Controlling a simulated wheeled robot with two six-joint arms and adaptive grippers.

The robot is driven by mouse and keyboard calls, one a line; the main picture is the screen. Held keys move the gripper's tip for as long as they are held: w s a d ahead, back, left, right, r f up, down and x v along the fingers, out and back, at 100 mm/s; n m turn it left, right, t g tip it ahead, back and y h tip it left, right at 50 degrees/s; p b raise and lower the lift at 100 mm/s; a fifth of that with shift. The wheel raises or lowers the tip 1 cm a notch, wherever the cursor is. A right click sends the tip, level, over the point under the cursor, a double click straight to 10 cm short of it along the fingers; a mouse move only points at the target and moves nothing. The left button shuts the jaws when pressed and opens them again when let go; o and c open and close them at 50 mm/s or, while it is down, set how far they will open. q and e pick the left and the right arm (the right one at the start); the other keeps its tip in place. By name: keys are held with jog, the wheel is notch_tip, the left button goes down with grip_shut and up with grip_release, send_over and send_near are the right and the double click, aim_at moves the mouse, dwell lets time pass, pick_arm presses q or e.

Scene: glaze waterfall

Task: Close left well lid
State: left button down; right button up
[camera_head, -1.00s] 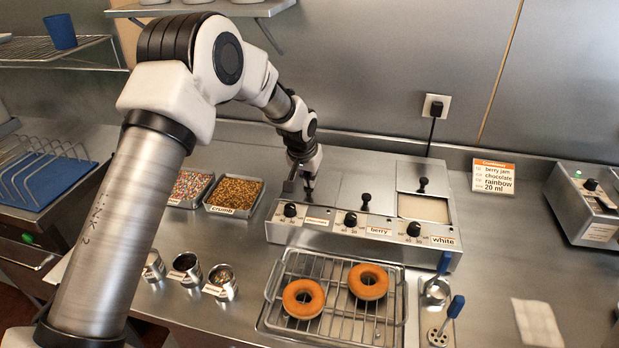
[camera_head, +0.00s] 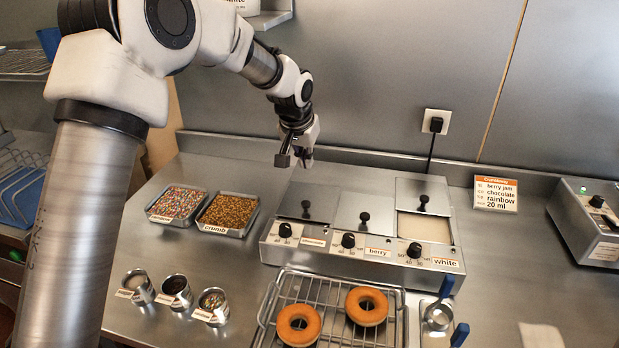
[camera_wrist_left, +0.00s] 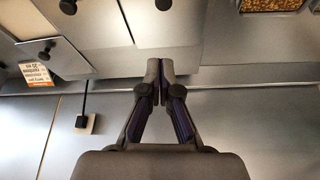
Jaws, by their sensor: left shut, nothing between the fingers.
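The left well lid (camera_head: 322,199) is a flat steel plate with a black knob (camera_head: 306,209). It lies flat over the left well of the glaze warmer, and no opening shows in front of it. My left gripper (camera_head: 283,160) is shut and empty, behind and above the lid, apart from the knob. In the left wrist view, the shut fingers (camera_wrist_left: 160,70) point at the back of the warmer, and the left lid's knob (camera_wrist_left: 163,5) shows at the top edge. My right gripper is not in view.
The middle lid (camera_head: 366,212) lies flat. The right lid (camera_head: 422,190) sits back, exposing the white glaze (camera_head: 425,229). Topping trays (camera_head: 228,214) stand left of the warmer. A rack (camera_head: 335,323) with two doughnuts stands in front. A wall socket (camera_head: 436,122) is behind.

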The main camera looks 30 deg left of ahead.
aim_at(304, 203)
pick_arm(q)
jog(key=w+a+f+n+p, duration=0.1)
jog(key=w+f+p, duration=0.1)
jog(key=f, duration=0.1)
jog(key=w+a+f+n+p, duration=0.1)
jog(key=w+f+p, duration=0.1)
jog(key=f, duration=0.2)
jog(key=w+a+f+n+y+p, duration=0.1)
jog(key=w+f+p, duration=0.1)
jog(key=f, duration=0.1)
jog(key=shift+w+f+n+g, duration=0.2)
jog(key=shift+f+n+g, duration=0.1)
jog(key=shift+f+g, duration=0.1)
jog(key=s, duration=0.1)
jog(key=s+d+p, duration=0.1)
jog(key=s, duration=0.1)
jog(key=shift+s+d+f+p, duration=0.15)
jog(key=shift+s+d+p, duration=0.1)
jog(key=shift+s+p, duration=0.1)
jog(key=shift+s+d, duration=0.1)
jog(key=shift+s, duration=0.2)
jog(key=shift+w+f, duration=0.25)
jog(key=shift+f+b, duration=0.15)
jog(key=shift+b, duration=0.15)
jog(key=shift+s+d+b, duration=0.25)
jog(key=shift+s+b, duration=0.7)
jog(key=shift+s, duration=0.2)
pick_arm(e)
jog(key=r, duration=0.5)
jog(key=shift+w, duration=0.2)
